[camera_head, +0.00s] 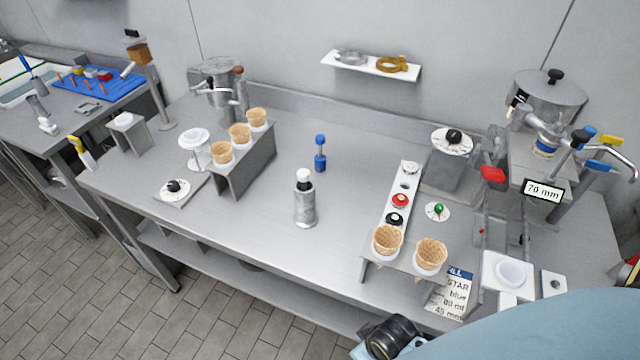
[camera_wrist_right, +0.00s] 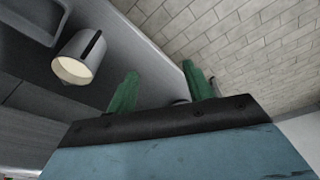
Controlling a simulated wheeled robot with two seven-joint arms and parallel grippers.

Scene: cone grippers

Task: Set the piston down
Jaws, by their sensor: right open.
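A blue piston-like piece (camera_head: 320,153) with a knob on top stands upright on the steel counter (camera_head: 270,215), behind a silver cylinder (camera_head: 305,207) with a black and white top. No gripper touches it. My right gripper shows in the right wrist view (camera_wrist_right: 162,88), its two green fingers apart with nothing between them. In the head view my right arm fills the lower right corner and its fingers are not visible. My left gripper is in neither view.
Cones stand in a left rack (camera_head: 245,165) and a front right stand (camera_head: 395,262). A pale-filled cup (camera_wrist_right: 80,58) shows in the right wrist view. The counter's middle is mostly clear.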

